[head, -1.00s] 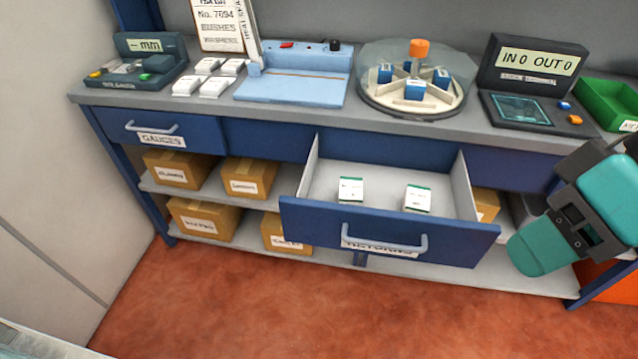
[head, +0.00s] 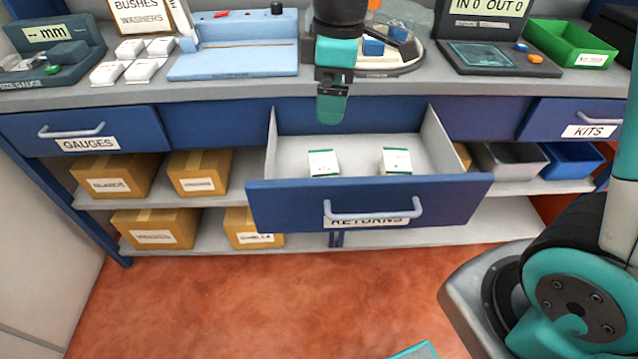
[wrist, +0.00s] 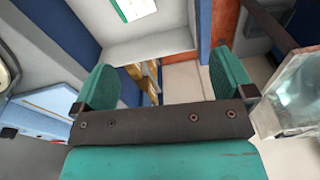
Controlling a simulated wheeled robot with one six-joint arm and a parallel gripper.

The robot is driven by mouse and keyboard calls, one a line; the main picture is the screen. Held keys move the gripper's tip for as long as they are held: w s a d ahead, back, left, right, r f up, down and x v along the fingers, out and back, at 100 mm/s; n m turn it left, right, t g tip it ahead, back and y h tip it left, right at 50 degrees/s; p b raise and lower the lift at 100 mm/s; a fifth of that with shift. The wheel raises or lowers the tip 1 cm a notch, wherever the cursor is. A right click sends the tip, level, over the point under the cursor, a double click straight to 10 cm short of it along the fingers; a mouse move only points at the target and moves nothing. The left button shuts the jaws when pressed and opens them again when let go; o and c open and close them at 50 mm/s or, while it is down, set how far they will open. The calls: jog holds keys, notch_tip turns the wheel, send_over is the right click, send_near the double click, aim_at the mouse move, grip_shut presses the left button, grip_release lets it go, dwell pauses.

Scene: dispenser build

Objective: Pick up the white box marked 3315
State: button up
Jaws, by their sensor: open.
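Two small white boxes with green edges lie apart in the open RETURNS drawer (head: 369,207): a left box (head: 323,163) and a right box (head: 396,161). Their print is too small to read, so I cannot tell which is marked 3315. One white box (wrist: 132,8) shows at the top of the wrist view, cut off by the edge; I cannot tell which one. My gripper (head: 332,108) is above the back of the drawer, near the counter's front edge. In the wrist view its two teal fingers (wrist: 163,86) are apart with nothing between them.
The counter above the drawer holds a blue tray-like device (head: 235,50), several white boxes (head: 128,62), a turntable with blue boxes (head: 405,62), a terminal (head: 490,50) and a green bin (head: 570,42). Cardboard boxes (head: 115,175) stand on the shelves below.

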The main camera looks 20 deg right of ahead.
jog(key=n+h+b, duration=0.1)
jog(key=n, duration=0.1)
send_near(323, 160)
jog(key=f+b, duration=0.1)
jog(key=f, duration=0.5)
jog(key=shift+d+f, duration=0.15)
jog(key=shift+d, duration=0.05)
jog(key=shift+a+f, duration=0.2)
jog(key=shift+f, duration=2.95)
jog(key=c, duration=0.9)
jog(key=shift+r, duration=0.1)
jog(key=shift+c, duration=0.2)
